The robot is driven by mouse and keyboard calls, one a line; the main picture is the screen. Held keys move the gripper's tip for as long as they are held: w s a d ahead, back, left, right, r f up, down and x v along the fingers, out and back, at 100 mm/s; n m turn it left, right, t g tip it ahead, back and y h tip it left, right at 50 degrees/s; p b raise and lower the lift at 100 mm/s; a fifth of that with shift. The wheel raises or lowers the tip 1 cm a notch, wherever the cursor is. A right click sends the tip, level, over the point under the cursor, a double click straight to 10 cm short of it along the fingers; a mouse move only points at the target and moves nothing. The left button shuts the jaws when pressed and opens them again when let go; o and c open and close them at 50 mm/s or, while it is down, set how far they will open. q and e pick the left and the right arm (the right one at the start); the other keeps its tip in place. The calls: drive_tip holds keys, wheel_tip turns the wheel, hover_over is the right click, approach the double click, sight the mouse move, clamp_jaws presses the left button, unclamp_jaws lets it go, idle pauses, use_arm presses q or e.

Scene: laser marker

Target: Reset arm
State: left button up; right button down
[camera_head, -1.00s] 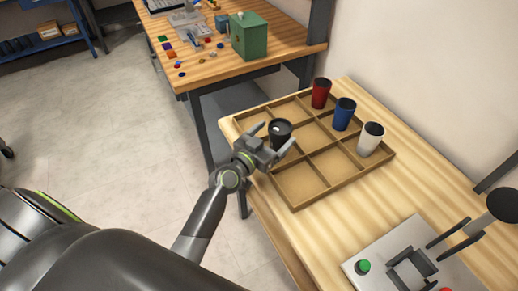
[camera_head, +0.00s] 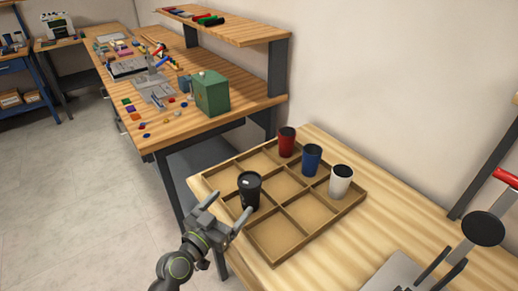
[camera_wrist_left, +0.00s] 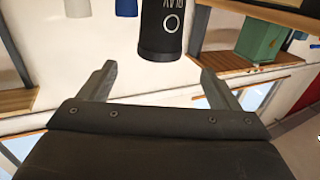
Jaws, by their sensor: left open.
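A black cup (camera_head: 249,192) stands upright in a left-hand compartment of the wooden divided tray (camera_head: 300,262). In the left wrist view the black cup (camera_wrist_left: 161,32) appears upside down with light marks on its side, beyond the fingertips. My left gripper (camera_head: 231,207) is open and empty, just in front of the cup at the tray's near left edge. Its two fingers (camera_wrist_left: 158,82) are spread apart with nothing between them. A red cup (camera_head: 287,142), a blue cup (camera_head: 312,160) and a white cup (camera_head: 341,181) stand along the tray's far right side.
Behind, a workbench holds a green box (camera_head: 211,93) and several small parts. A shelf (camera_head: 225,28) and a wall are behind. Floor is clear at left.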

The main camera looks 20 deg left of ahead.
use_arm(q)
drive_tip(key=s+f+m+g, duration=0.1)
drive_tip(key=s+f+g, duration=0.6)
drive_tip(key=s, duration=0.3)
drive_tip(key=s+a+f+n+g+y, duration=0.25)
drive_tip(key=s+a, duration=0.25)
drive_tip(key=s, duration=0.3)
drive_tip(key=s+a+f+n+g+y, duration=0.2)
drive_tip(key=s+a+g+y, duration=0.25)
drive_tip(key=s, duration=0.45)
wheel_tip(320, 180, down, 23)
drive_tip(key=a+g, duration=0.1)
drive_tip(key=a, duration=0.1)
drive_tip(key=s+d+f+g+h, duration=0.1)
drive_tip(key=s+f, duration=1.2)
drive_tip(key=f, duration=0.3)
drive_tip(key=shift+s+d, duration=0.25)
drive_tip(key=shift+s, duration=0.15)
drive_tip(key=shift+s+f, duration=0.2)
drive_tip(key=shift+s, duration=0.25)
